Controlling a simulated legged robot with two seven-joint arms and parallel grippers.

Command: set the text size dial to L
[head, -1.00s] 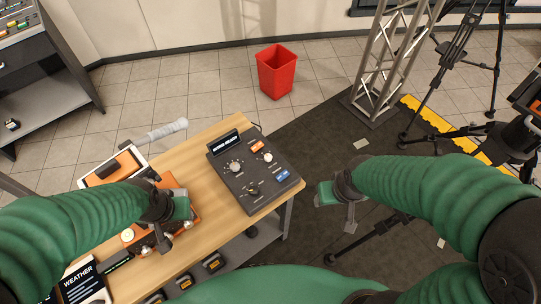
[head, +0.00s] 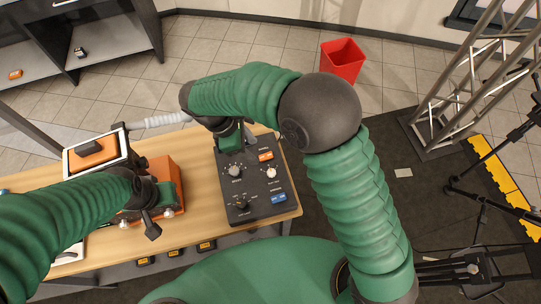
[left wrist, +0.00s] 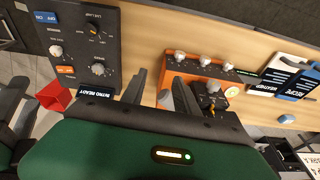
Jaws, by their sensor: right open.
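The dark control box (head: 255,184) lies on the wooden table. It carries a grey knob (head: 234,170), a white knob (head: 271,172) and a black knob (head: 240,203); the labels are too small to tell which is text size.
The orange unit (head: 166,178) with knobs stands left of the box. A tablet-like screen (head: 97,152) and a grey-handled item (head: 165,119) lie farther left. A red bin (head: 342,60) stands on the floor beyond. A truss (head: 450,90) stands at right.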

